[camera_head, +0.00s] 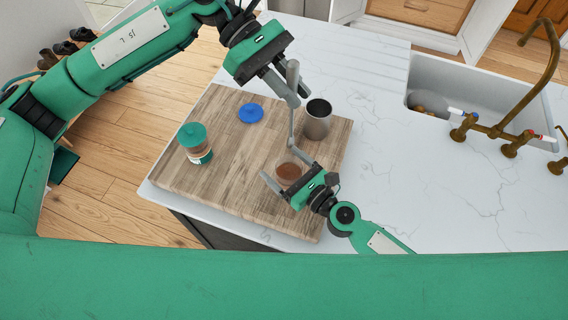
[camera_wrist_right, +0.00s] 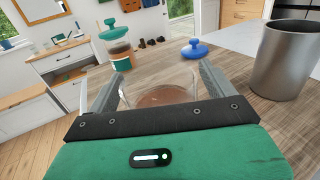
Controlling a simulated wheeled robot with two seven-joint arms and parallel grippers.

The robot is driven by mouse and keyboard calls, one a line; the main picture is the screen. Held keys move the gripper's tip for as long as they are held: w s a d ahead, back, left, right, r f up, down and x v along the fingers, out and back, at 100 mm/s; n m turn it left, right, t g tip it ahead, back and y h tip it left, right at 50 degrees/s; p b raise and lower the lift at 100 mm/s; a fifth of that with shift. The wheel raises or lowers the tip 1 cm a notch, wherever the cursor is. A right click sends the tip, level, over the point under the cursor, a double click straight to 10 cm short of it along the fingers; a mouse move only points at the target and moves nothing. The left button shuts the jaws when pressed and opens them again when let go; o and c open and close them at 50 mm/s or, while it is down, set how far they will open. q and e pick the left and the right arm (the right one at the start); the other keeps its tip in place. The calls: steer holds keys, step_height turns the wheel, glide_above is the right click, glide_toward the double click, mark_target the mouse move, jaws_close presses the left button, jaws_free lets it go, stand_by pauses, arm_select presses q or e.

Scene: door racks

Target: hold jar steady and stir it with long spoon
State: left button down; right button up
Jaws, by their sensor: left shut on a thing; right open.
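The open glass jar (camera_head: 289,169) with brown contents stands near the front edge of the wooden board. It also shows in the right wrist view (camera_wrist_right: 160,96). My right gripper (camera_head: 285,180) is open, with one finger on either side of the jar; I cannot tell whether they touch it. My left gripper (camera_head: 291,84) is shut on the long grey spoon (camera_head: 291,125) above the board. I do not make out the spoon in the right wrist view.
A metal cup (camera_head: 318,119) stands close behind the jar, near the spoon. A blue lid (camera_head: 250,113) lies at the back of the board (camera_head: 228,178). A teal-lidded jar (camera_head: 195,144) stands on the left. The white counter (camera_head: 400,170) is clear towards the sink (camera_head: 480,90).

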steer(key=shift+w+a, duration=0.15)
steer(key=shift+w, duration=0.05)
steer(key=c, duration=1.2)
arm_select(q)
steer(key=shift+w+f+m+g+y, duration=0.1)
steer(key=shift+f+m+g+y, duration=0.45)
steer(key=shift+f, duration=0.45)
steer(key=shift+s+f+m+g+y, duration=0.1)
steer(key=shift+f+m+g+y, duration=0.2)
steer(key=shift+f+m, duration=0.55)
steer(key=shift+w+f+m+g+y, duration=0.1)
steer(key=shift+f+m+g+y, duration=0.35)
steer(key=shift+f, duration=0.7)
arm_select(e)
steer(key=shift+c, duration=0.2)
arm_select(q)
step_height(320, 180, down, 12)
